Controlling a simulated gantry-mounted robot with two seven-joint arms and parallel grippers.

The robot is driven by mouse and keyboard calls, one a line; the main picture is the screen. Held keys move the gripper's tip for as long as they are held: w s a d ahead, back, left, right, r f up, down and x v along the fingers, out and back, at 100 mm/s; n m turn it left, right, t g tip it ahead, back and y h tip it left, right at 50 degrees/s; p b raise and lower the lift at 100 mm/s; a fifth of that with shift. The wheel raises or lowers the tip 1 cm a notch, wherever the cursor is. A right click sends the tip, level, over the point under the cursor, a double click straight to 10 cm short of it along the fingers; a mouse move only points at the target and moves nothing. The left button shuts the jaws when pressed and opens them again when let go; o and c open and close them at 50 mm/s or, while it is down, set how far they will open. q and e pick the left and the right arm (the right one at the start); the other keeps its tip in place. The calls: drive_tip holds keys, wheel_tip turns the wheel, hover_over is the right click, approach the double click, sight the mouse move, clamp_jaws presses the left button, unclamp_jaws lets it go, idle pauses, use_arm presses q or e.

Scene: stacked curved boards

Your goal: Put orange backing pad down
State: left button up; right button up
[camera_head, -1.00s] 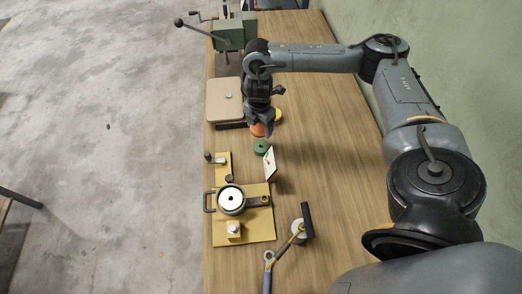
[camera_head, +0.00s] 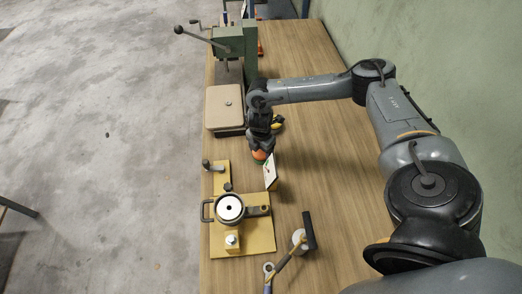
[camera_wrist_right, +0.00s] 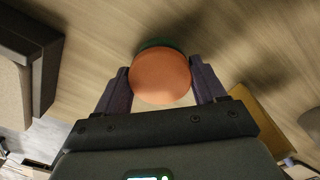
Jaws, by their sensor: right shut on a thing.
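The round orange backing pad (camera_head: 260,156) is in my right gripper (camera_head: 261,150), low over the wooden table. In the right wrist view the orange pad (camera_wrist_right: 160,77) sits between the two dark fingers of the right gripper (camera_wrist_right: 163,84), which are shut on its sides. A green disc (camera_wrist_right: 160,43) shows as a thin rim behind the orange pad. In the head view the gripper and pad hide this disc. I cannot tell whether the pad touches it. My left gripper is not in view.
A white card (camera_head: 270,171) stands close to the pad. A yellow fixture plate (camera_head: 262,240) with a round white-topped part lies nearer. A beige-topped box (camera_head: 223,106) and a green press (camera_head: 236,42) stand farther back. The table (camera_head: 330,220) is clear to the right.

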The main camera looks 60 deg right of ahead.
sight(261, 151)
drive_tip(key=shift+f, duration=0.15)
drive_tip(key=o, duration=1.3)
wheel_tip(261, 151, up, 12)
drive_tip(key=p, duration=0.3)
drive_tip(key=shift+r+p, duration=0.2)
drive_tip(key=shift+p, duration=0.15)
drive_tip(key=shift+a, duration=0.1)
